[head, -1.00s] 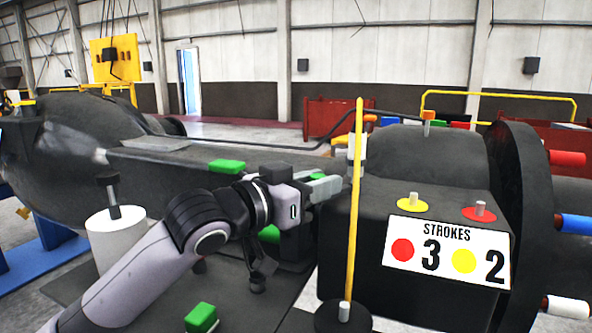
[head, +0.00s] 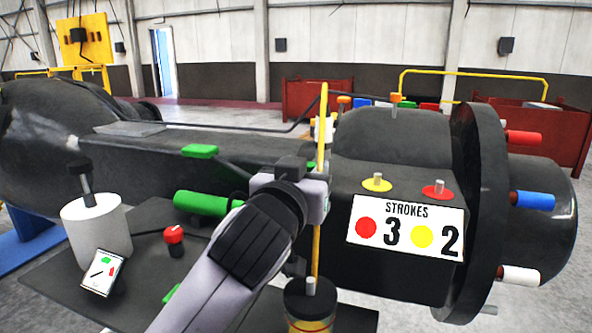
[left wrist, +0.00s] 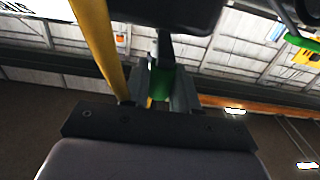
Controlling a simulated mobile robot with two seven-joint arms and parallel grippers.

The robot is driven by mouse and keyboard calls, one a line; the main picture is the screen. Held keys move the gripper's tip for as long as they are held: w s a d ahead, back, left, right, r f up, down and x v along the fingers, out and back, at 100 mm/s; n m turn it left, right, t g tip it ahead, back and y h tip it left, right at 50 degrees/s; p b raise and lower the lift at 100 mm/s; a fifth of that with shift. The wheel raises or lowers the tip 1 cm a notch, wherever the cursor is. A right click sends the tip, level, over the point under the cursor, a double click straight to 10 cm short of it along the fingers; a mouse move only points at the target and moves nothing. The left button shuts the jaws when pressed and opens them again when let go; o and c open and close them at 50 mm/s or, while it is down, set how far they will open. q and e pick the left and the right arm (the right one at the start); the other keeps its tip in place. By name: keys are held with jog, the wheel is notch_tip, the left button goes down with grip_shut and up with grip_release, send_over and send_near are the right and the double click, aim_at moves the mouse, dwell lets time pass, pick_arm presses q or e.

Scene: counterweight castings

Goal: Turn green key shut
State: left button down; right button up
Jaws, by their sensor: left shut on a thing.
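In the left wrist view my left gripper (left wrist: 160,90) is shut on a green piece (left wrist: 161,82), which looks like the green key, with a dark stem beyond it. In the head view my left gripper (head: 290,185) is in front of the dark casting (head: 400,140), beside the yellow rod. Its fingertips and the held piece are hidden there behind my wrist. A green tab (head: 199,151) sits on the casting's top edge and a green cylinder (head: 205,203) on its side. My right gripper is not in view.
The upright yellow rod (head: 316,245) stands close beside my gripper; it also shows in the left wrist view (left wrist: 98,40). A red knob (head: 174,236), a card (head: 103,272) and a white cylinder (head: 96,228) are on the dark plate. A STROKES sign (head: 406,228) is at right.

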pick_arm(q)
jog(key=shift+d+f, duration=0.1)
dwell(0.4)
jog(key=c, duration=1)
grip_release()
jog(key=shift+s, duration=0.1)
jog(key=b+v, duration=0.1)
jog(key=v, duration=0.6)
jog(key=shift+s, duration=0.1)
